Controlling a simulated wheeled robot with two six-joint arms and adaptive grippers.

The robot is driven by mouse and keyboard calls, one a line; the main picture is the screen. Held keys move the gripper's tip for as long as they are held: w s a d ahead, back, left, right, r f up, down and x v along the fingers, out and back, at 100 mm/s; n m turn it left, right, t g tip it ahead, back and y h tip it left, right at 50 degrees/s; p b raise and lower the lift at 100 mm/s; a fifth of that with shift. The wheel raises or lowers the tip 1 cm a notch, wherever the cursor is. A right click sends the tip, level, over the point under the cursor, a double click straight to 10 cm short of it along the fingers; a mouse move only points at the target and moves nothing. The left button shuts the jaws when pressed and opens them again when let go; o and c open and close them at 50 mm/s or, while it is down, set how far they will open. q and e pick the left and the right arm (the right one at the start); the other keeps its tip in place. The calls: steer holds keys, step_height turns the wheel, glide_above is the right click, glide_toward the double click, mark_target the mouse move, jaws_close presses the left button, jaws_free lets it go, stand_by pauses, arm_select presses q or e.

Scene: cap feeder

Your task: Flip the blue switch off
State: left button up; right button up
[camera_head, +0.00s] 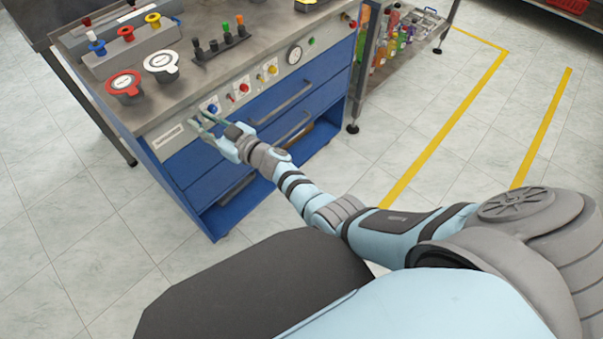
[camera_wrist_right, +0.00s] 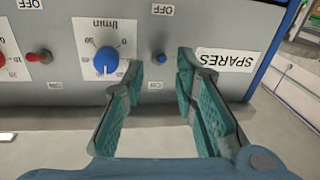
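The blue switch (camera_wrist_right: 162,57) is a small blue toggle on the grey front panel, in the right wrist view. An OFF label (camera_wrist_right: 163,9) is above it in that upside-down view and an ON label (camera_wrist_right: 155,85) below it. I cannot tell which way it is tipped. My right gripper (camera_wrist_right: 160,68) is open and empty, its fingertips on either side of the switch, with no clear contact. In the head view, my right gripper (camera_head: 204,121) is at the panel's left part and the switch cannot be made out. My left gripper is not in view.
A blue dial knob (camera_wrist_right: 107,60) and a red switch (camera_wrist_right: 40,57) are beside the blue switch; a SPARES label (camera_wrist_right: 225,60) is on its other side. The blue cabinet's drawers (camera_head: 290,97) lie below the panel.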

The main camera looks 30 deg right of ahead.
steer(key=p+v, duration=0.6)
steer(key=v, duration=0.9)
arm_select(q)
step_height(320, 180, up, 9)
steer(key=p, duration=0.1)
arm_select(e)
steer(key=s+d+f+m+g+h, duration=0.2)
steer(key=s+d+f+h, duration=0.1)
steer(key=f, duration=0.5)
steer(key=s+d+f+m+g+h, duration=0.2)
steer(key=s+d+f, duration=0.3)
steer(key=f, duration=0.3)
steer(key=shift+s+h, duration=0.75)
steer(key=shift+h, duration=0.05)
